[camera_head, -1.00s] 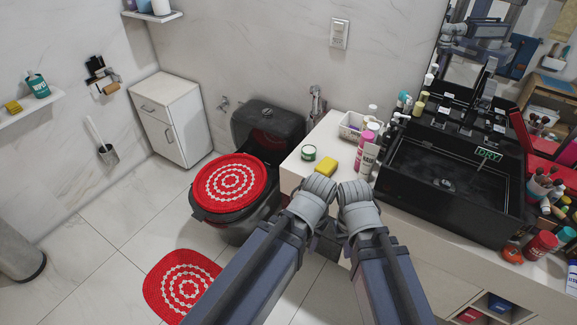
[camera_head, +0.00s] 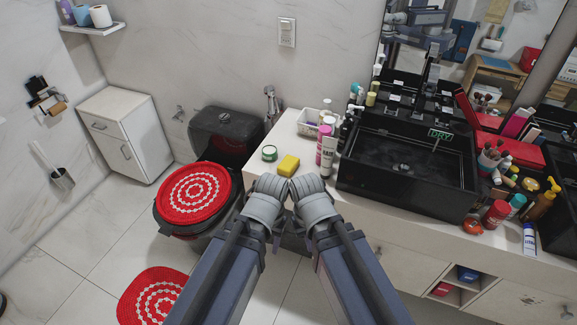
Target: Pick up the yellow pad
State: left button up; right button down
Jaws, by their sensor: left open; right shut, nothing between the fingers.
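The yellow pad (camera_head: 288,165) is a small block lying on the white counter (camera_head: 292,131) near its left front edge. It is just beyond the upper ends of my two arms and apart from them, as far as I can tell. Both arms come up from the bottom of the head view, and their grey joints meet just below the pad.
A green-and-white tin (camera_head: 269,153) is left of the pad, and a pink bottle (camera_head: 325,146) and a white tube (camera_head: 328,158) are at its right. A black sink (camera_head: 405,168) fills the counter's middle. A black toilet (camera_head: 226,135) with a red lid cover (camera_head: 196,194) is at left.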

aim_at(290, 164)
jog(key=i+j+z, duration=0.4)
jog(key=j+z, duration=0.25)
jog(key=i+j+z, duration=0.1)
jog(key=j+z, duration=0.2)
jog(key=i+j+z, duration=0.1)
jog(key=j+z, duration=0.25)
jog(key=j, duration=0.2)
